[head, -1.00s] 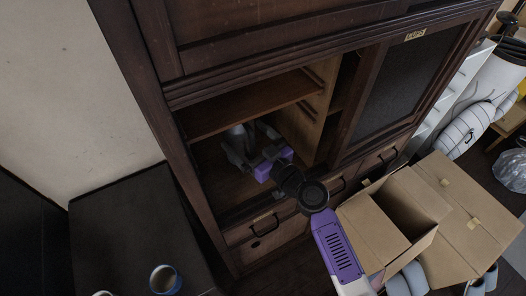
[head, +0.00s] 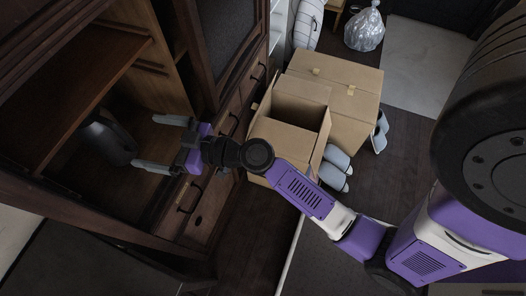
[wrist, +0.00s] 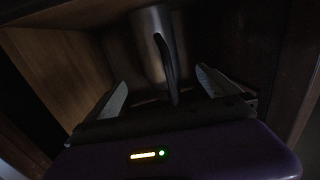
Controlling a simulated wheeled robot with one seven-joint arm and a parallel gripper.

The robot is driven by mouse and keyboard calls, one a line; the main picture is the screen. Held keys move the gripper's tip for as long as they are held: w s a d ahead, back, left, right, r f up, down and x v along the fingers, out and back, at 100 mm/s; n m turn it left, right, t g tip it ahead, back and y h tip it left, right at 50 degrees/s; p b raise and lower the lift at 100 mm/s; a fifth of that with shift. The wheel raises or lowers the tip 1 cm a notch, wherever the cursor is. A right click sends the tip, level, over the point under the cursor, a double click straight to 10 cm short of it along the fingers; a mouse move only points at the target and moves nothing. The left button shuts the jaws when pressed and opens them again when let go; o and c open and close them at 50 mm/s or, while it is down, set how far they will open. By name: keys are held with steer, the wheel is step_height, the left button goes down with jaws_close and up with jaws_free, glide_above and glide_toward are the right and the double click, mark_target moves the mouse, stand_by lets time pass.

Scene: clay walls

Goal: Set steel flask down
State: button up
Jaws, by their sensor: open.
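The steel flask (head: 108,140) is a dark grey metal vessel inside the open compartment of the wooden cabinet, and it looks upright on the compartment floor. In the wrist view the flask (wrist: 150,40) stands beyond the fingers, with a dark handle facing me. My gripper (head: 155,143) is open and empty at the compartment's front, its two fingers spread and pointing towards the flask. A gap shows between the fingertips and the flask in the head view. The flask's base is partly hidden in shadow.
A wooden shelf (head: 75,75) runs above the flask. The compartment's side panel (head: 155,75) is behind the gripper. Open cardboard boxes (head: 335,100) stand on the floor near my arm, with grey-blue slippers (head: 335,165) beside them. Drawers with dark handles are below the compartment.

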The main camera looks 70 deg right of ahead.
steer(key=s+a+f+m+g+h, duration=0.1)
steer(key=s+f+h, duration=0.15)
steer(key=s, duration=0.55)
steer(key=s+f+m+g+h, duration=0.15)
steer(key=s+f, duration=0.25)
steer(key=s, duration=0.5)
steer(key=s+a+r, duration=0.1)
steer(key=s+r, duration=0.8)
steer(key=s, duration=0.5)
steer(key=shift+s+a+y, duration=0.15)
steer(key=shift+a+y, duration=0.15)
steer(key=shift+r+n, duration=0.1)
steer(key=shift+n, duration=0.15)
